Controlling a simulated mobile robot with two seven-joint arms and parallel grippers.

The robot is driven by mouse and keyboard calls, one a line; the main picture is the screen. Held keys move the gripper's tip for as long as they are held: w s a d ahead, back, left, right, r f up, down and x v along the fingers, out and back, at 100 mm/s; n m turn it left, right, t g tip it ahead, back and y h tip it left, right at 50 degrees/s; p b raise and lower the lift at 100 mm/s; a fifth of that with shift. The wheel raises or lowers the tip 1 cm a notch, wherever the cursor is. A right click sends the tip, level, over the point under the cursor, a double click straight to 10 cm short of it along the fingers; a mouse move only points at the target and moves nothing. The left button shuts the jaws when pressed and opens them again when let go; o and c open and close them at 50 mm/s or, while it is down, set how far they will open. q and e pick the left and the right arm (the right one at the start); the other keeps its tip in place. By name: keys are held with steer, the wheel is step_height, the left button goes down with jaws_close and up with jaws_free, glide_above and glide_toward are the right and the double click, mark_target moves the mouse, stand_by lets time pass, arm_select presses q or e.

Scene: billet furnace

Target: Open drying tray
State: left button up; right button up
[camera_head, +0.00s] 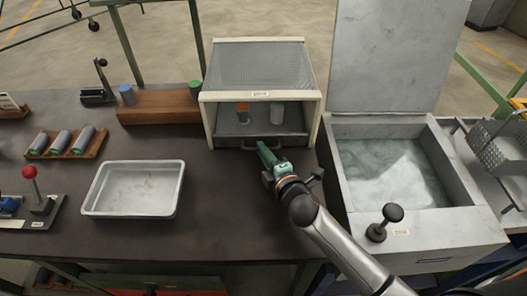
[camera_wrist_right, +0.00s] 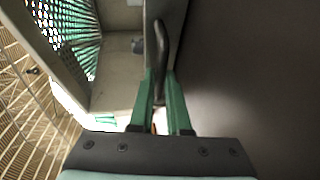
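The drying tray (camera_head: 235,127) sits in the lower part of a cream box with a mesh top (camera_head: 260,65). A grey cylinder (camera_head: 277,113) and an orange-marked piece (camera_head: 243,108) stand inside. The tray's front looks flush with the box. Its dark handle (camera_wrist_right: 161,45) runs between the fingers in the right wrist view. My right gripper (camera_head: 264,151) is at the handle in front of the box, its green fingers (camera_wrist_right: 162,80) close on both sides of the handle. The fingers hide part of the handle. My left gripper is not in view.
A water-filled tank (camera_head: 390,172) with a raised lid stands right of the box. A black knob (camera_head: 392,212) stands on its front rim. A wooden block (camera_head: 160,106) with two cylinders is left of the box. A white pan (camera_head: 136,190) lies on the dark bench, with bare bench between it and my arm.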

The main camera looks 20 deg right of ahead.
jaws_close()
stand_by(0.6)
steer(key=shift+s, duration=0.1)
stand_by(0.4)
